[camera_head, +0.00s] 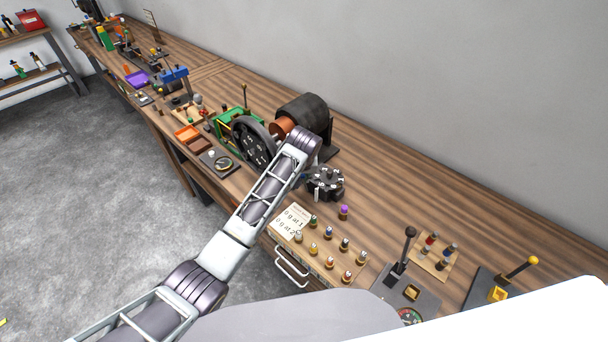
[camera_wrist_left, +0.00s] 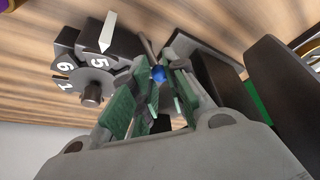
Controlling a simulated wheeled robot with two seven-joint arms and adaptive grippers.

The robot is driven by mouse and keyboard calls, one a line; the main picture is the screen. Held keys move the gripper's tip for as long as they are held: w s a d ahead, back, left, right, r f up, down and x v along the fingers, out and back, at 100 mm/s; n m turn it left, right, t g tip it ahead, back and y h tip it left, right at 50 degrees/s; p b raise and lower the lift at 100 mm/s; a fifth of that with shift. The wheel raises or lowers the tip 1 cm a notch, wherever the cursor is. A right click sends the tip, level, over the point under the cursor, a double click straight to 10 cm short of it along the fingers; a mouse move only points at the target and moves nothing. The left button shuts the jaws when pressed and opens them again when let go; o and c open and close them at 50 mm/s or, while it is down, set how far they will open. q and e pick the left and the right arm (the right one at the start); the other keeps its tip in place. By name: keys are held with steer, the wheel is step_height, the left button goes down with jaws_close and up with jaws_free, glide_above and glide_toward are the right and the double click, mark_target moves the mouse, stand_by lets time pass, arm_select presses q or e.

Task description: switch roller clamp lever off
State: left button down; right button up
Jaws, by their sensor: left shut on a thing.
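My left gripper (camera_wrist_left: 155,92) shows close up in the left wrist view, its green-padded fingers shut around a small part with a blue round end (camera_wrist_left: 158,73). I cannot tell for sure that this part is the roller clamp lever. The fingers hide most of it. In the head view my left arm reaches over the bench to the belt machine, and its wrist covers the gripper's tips. The machine has a black roller (camera_head: 304,111), a copper drum (camera_head: 281,128) and a dark spoked wheel (camera_head: 255,145). My right gripper is out of view.
A dark numbered dial (camera_head: 325,183) stands close beside the gripper; it also shows in the left wrist view (camera_wrist_left: 88,66). Several small knobbed pegs and a paper note (camera_head: 289,222) lie nearer. A black-knobbed lever (camera_head: 405,250) and a yellow-knobbed lever (camera_head: 520,268) stand at the right.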

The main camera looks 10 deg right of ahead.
arm_select(q)
steer(key=shift+w+a+r, duration=0.1)
steer(key=shift+w+r, duration=0.2)
steer(key=c, duration=1.4)
jaws_free()
steer(key=shift+f, duration=0.1)
steer(key=shift+o, duration=0.2)
steer(key=shift+s+f, duration=0.1)
steer(key=shift+s, duration=0.1)
steer(key=v, duration=1.2)
